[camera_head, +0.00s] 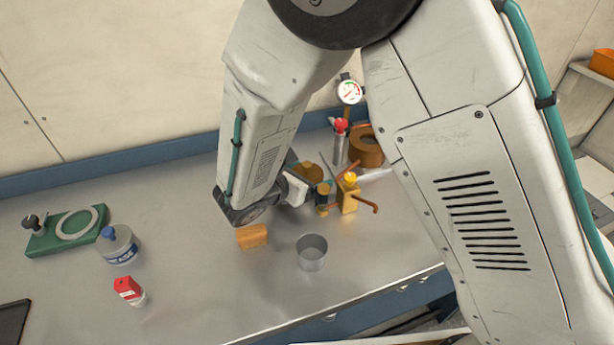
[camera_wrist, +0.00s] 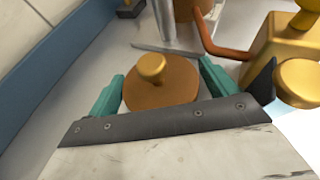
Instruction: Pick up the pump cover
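The pump cover looks to be the round brown disc with a brass knob on top (camera_wrist: 160,84) in the wrist view. It also shows as a small brown round (camera_head: 311,172) beside my gripper in the head view. My gripper (camera_wrist: 161,68) has its two teal fingers spread, one on each side of the disc. A narrow gap seems to show on the right side; contact on the left cannot be told. In the head view my gripper (camera_head: 306,174) is low over the bench, partly hidden by my arm. The disc's near edge is hidden behind the gripper's dark plate.
A brass valve block (camera_wrist: 283,45) with a copper pipe stands close on the right. The front bench (camera_head: 215,300) is mostly clear.

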